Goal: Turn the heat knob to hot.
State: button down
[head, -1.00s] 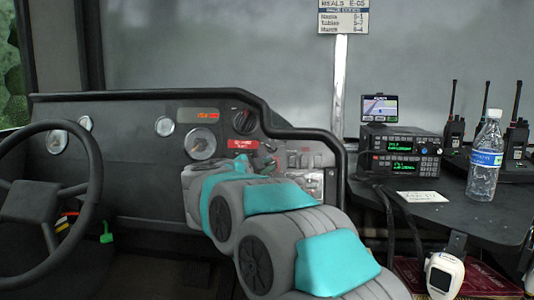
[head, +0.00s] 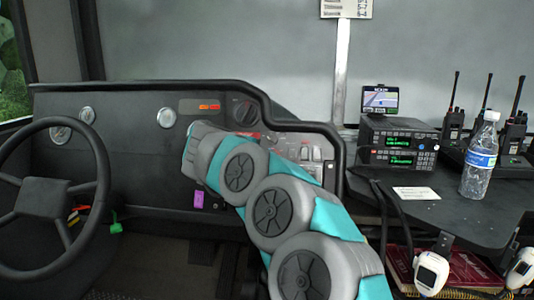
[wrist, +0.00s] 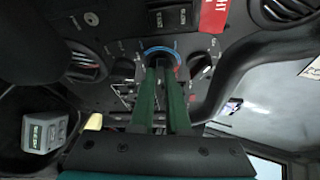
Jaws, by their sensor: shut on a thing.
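The heat knob (wrist: 162,56) is a dark dial under a blue-and-red arc at the middle of the panel in the wrist view. My gripper (wrist: 164,72) reaches up to it with two green fingers. The fingers are close together, one on each side of the knob, and shut on it. They cover most of the knob, so I cannot tell which way it points. In the head view the fingers and the knob are hidden behind my arm, which lies across the dashboard (head: 140,150).
Other dark knobs (wrist: 123,66) sit close by on the panel. Round vents (wrist: 86,62) and a red tag (wrist: 214,14) are near. The steering wheel (head: 102,190) is at the left. A radio (head: 398,142) and a bottle (head: 480,160) stand on the right shelf.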

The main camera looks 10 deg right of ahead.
jog(key=shift+m+y, duration=0.3)
jog(key=shift+m, duration=0.1)
jog(key=shift+f, duration=0.1)
jog(key=c, duration=0.9)
grip_release()
jog(key=v, duration=0.8)
jog(key=shift+w, duration=0.1)
